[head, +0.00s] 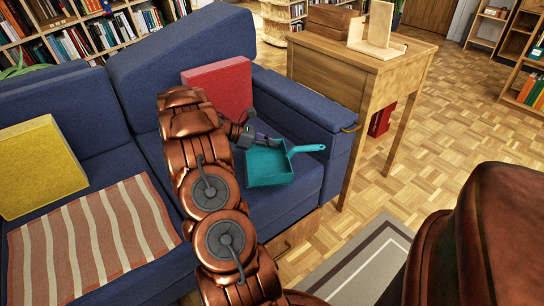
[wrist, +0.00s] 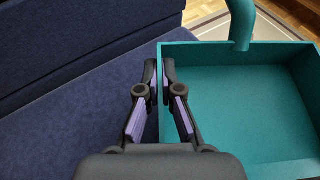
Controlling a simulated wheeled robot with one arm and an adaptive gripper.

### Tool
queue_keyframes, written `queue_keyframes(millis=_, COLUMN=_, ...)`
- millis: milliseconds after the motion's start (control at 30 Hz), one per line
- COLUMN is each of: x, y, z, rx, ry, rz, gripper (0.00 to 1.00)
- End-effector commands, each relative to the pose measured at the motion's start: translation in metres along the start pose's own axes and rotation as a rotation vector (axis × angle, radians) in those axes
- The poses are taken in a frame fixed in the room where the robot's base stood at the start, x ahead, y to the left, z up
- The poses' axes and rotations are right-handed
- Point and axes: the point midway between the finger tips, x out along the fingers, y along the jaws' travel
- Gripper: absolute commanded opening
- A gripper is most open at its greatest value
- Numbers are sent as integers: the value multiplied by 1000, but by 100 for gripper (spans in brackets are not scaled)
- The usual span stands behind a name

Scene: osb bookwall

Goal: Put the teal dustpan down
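The teal dustpan (head: 268,168) is over the right seat of the blue sofa (head: 285,205), its handle pointing right toward the armrest. It looks level, on or just above the cushion; I cannot tell if it touches. My gripper (head: 274,142) reaches it from the left in the head view. In the wrist view my gripper (wrist: 160,76) has one finger on each side of the thin side wall of the dustpan (wrist: 240,105), pinching it. The handle's far end is cut off in the wrist view.
A red cushion (head: 219,88) leans on the sofa back behind the dustpan. A yellow cushion (head: 40,165) and a striped blanket (head: 92,240) lie to the left. A wooden cabinet (head: 350,75) with a bookend stands beyond the armrest (head: 305,100). A grey rug (head: 355,265) lies in front.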

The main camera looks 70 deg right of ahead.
Motion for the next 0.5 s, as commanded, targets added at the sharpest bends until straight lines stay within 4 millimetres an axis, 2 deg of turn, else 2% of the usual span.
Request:
queue_keyframes(millis=267, x=16, y=0, z=-39, rx=-4, ry=-3, rz=1, gripper=0)
queue_keyframes(millis=500, x=16, y=0, z=-41, rx=-2, ry=-2, rz=1, gripper=0)
